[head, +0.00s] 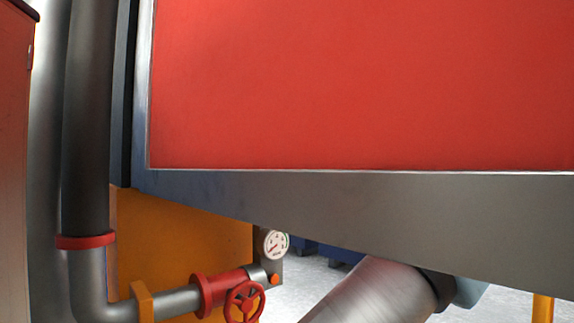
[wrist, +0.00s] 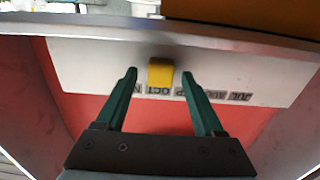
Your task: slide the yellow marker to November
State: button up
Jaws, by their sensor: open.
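In the wrist view the yellow marker (wrist: 161,73) is a small block on a pale strip (wrist: 95,70) along the edge of a red panel. Dark month labels (wrist: 200,93) run beside it, seen turned over. The label by the marker looks like OCT, and JUL and AUG lie to the right. In the head view neither marker nor gripper shows.
In the head view a large red panel (head: 360,80) in a grey metal frame (head: 330,205) fills the upper part. At lower left are a grey pipe (head: 88,120), a red valve wheel (head: 244,302) and a round gauge (head: 276,243). Pale floor shows below.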

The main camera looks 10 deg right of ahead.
grip_shut()
dwell(0.4)
jog(key=shift+d, duration=0.1)
dwell(0.8)
